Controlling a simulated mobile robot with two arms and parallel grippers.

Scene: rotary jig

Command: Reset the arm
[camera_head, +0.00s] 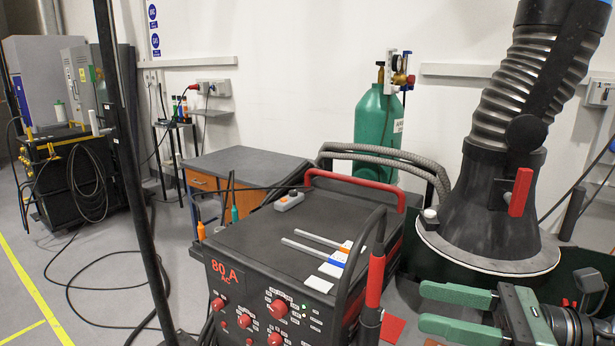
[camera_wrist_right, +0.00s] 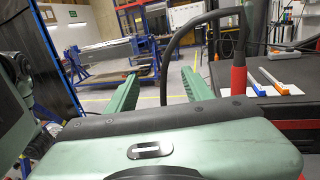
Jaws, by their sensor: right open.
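My right gripper (camera_head: 424,307) is at the lower right of the head view, with its two green fingers apart and nothing between them. Its fingers point left, just right of the welding machine (camera_head: 255,242). In the right wrist view, the open right gripper (camera_wrist_right: 158,84) has its fingers at either side of the middle, with floor and the machine's black handle tube (camera_wrist_right: 167,70) visible beyond. A jig-like frame with blue stands (camera_wrist_right: 110,58) shows at the back of that view. My left gripper is not in view.
A fume extraction hood (camera_head: 485,205) stands close behind my right gripper. Welding rods or tools (camera_head: 325,243) lie on the machine. A green gas cylinder (camera_head: 378,128) and a desk (camera_head: 245,165) stand by the wall. Floor at the left is open, with cables.

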